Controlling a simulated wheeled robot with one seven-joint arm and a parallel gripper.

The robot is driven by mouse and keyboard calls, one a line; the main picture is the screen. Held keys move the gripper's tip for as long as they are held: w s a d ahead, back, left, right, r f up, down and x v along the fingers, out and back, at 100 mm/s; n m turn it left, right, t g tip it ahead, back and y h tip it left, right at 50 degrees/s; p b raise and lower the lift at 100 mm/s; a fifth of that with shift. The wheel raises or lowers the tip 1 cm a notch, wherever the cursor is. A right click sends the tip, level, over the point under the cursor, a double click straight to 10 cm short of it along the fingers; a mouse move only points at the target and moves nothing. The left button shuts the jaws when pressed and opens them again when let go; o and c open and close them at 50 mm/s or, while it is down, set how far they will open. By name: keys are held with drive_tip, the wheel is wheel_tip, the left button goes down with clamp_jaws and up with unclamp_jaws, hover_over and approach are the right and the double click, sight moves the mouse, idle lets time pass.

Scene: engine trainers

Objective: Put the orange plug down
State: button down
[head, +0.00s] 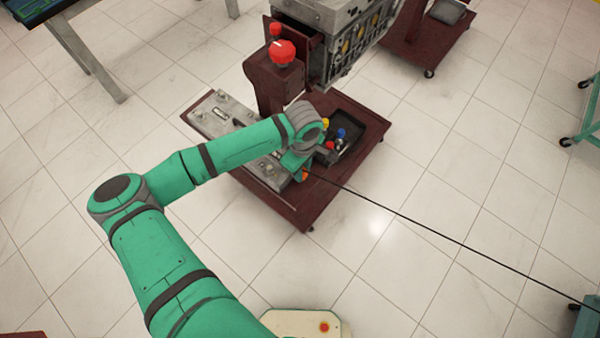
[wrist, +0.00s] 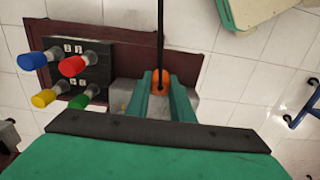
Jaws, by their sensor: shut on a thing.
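The orange plug (wrist: 161,80) shows between the two fingers of my gripper (wrist: 161,95) in the wrist view. My gripper is shut on it. A black cable runs away from the plug. In the head view a bit of the orange plug (head: 305,176) shows at the end of my arm, above the near side of the dark red trolley (head: 306,214). A grey metal plate lies beneath the fingers in the wrist view. Whether the plug touches it I cannot tell.
A black panel (wrist: 88,62) with blue, red, yellow and green knobs or plugs is left of my gripper. The engine block (head: 350,45) and a red knob (head: 282,52) stand behind. The cable (head: 440,233) stretches right over open tiled floor.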

drive_tip(key=shift+w+a+f, duration=0.15)
drive_tip(key=shift+w+f, duration=0.1)
drive_tip(key=shift+f, duration=0.1)
drive_tip(key=shift+w+a+f, duration=0.1)
drive_tip(key=shift+f, duration=0.85)
drive_tip(key=shift+w+a+f, duration=0.1)
drive_tip(key=shift+f, duration=0.8)
drive_tip(key=shift+f, duration=0.1)
drive_tip(key=c, duration=1.6)
unclamp_jaws()
drive_tip(key=shift+o, duration=0.2)
